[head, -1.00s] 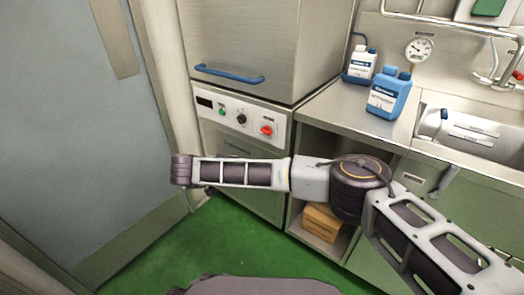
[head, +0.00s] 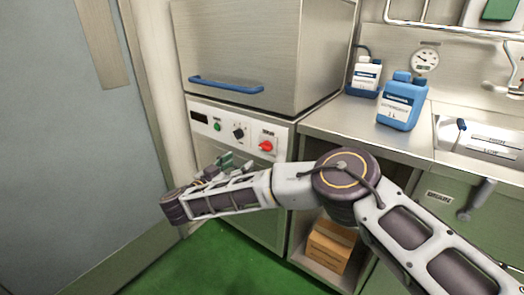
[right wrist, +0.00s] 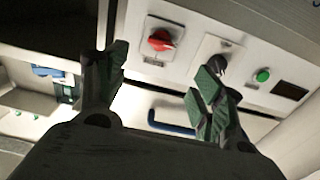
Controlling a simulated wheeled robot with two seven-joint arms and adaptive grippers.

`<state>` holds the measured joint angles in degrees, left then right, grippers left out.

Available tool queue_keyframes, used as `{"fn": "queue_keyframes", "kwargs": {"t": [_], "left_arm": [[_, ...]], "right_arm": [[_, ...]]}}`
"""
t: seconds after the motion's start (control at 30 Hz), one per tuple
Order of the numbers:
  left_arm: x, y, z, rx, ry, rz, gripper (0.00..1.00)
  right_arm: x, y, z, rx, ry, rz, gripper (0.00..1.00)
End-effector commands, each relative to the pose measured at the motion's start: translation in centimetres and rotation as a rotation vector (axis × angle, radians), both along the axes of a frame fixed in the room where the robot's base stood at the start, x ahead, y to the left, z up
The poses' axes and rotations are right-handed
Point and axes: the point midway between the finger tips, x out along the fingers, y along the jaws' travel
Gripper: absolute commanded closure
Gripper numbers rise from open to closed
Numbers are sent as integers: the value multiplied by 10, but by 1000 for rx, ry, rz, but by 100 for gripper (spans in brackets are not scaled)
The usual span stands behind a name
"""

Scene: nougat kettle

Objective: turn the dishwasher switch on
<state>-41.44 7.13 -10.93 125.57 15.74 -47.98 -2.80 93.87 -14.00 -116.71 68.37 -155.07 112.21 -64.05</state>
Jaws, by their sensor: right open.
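The dishwasher (head: 265,55) is a steel machine with a blue handle bar. Its pale control panel (head: 222,112) carries a red switch (head: 266,146), a black knob (head: 238,132), a green button (head: 217,126) and a dark display. In the right wrist view the red rotary switch (right wrist: 160,41) sits on a white plate, ahead of the space between my fingers. My right gripper (head: 220,165) is just below the panel, apart from it. The right wrist view shows its green-padded fingers (right wrist: 160,70) spread and empty. My left gripper is out of view.
A blue bottle (head: 402,105) and a white-and-blue bottle (head: 365,75) stand on the steel counter (head: 345,120), right of the dishwasher. A sink (head: 485,140) is farther right. A cardboard box (head: 330,246) sits on a low shelf. A grey door (head: 60,140) is at left.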

Motion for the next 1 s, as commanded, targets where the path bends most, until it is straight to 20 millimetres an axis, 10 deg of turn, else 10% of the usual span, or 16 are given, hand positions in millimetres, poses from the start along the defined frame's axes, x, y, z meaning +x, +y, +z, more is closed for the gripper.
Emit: {"fn": "queue_keyframes", "kwargs": {"t": [0.47, 1.0], "left_arm": [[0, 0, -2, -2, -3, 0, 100], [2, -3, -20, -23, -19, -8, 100]], "right_arm": [[6, -4, -1, 3, 2, 0, 32], [56, -41, -2, 3, 3, -2, 32]]}}
